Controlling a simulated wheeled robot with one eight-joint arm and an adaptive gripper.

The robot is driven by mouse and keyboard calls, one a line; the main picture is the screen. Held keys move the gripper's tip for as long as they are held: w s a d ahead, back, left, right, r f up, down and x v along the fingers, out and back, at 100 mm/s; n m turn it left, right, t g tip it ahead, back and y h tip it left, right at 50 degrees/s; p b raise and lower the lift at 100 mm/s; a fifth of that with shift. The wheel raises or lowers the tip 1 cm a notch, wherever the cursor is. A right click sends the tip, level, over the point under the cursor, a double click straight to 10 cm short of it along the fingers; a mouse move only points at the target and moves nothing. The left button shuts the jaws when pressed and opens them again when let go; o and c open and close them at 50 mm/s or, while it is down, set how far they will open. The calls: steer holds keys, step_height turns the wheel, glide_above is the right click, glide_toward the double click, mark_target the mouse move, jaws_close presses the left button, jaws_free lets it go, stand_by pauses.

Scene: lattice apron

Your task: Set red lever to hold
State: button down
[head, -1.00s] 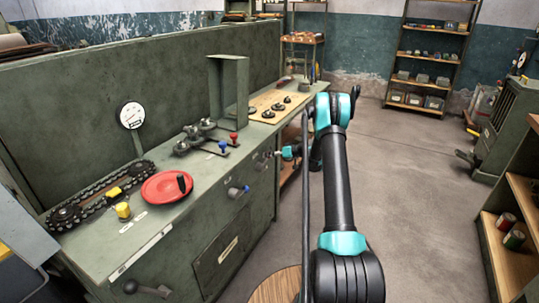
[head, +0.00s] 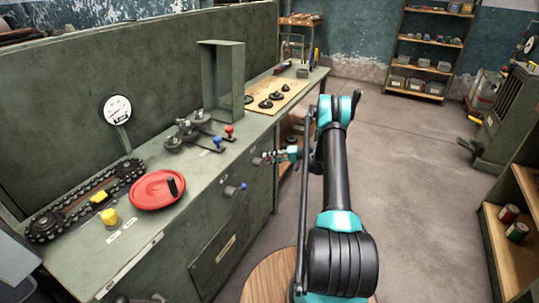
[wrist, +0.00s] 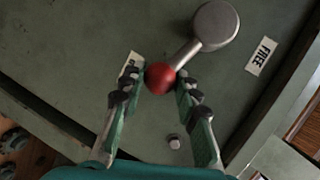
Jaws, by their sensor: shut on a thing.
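The red lever's ball knob (wrist: 160,78) sits between my fingers in the wrist view. Its grey arm runs up and right to a round grey hub (wrist: 215,25) on a green panel. A FREE label (wrist: 261,56) lies right of the hub. Another white label (wrist: 131,66) lies by the left finger, partly covered, its text unreadable. My gripper (wrist: 158,90) is shut on the red knob. In the head view, my gripper (head: 270,157) is at the green cabinet's front face (head: 215,215), where the lever (head: 257,161) shows only small.
Red (head: 229,130) and blue (head: 217,141) knobs, a red wheel (head: 157,190) and a chain drive (head: 85,200) are on the bench top. The floor right of my arm is clear.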

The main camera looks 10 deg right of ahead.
steer(key=shift+f+m, duration=0.3)
steer(key=shift+s, duration=0.1)
steer(key=c, duration=1.1)
jaws_free()
steer(key=v, duration=1.2)
steer(key=shift+d+f, duration=0.1)
